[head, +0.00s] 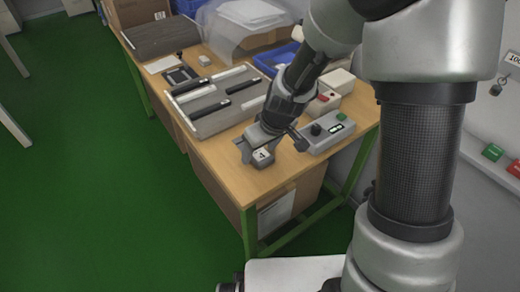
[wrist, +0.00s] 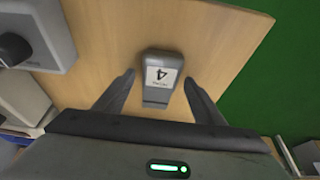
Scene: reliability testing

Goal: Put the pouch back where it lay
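No pouch can be made out for certain in either view. My gripper (head: 268,147) is over the near end of the wooden table (head: 285,178). Below it is a small grey block (head: 263,156) with a white label marked 4. In the wrist view the block (wrist: 161,66) lies ahead of and between the two spread fingers of my gripper (wrist: 159,80). Bare wood shows around the block, and I see no finger touching it. The gripper is open and empty.
A grey control box (head: 327,131) with a black knob stands right of the block. A grey tray (head: 200,125) with black-handled tools lies farther back. Behind are a clear plastic cover (head: 240,38) and blue bins (head: 275,60). Green floor is free at left.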

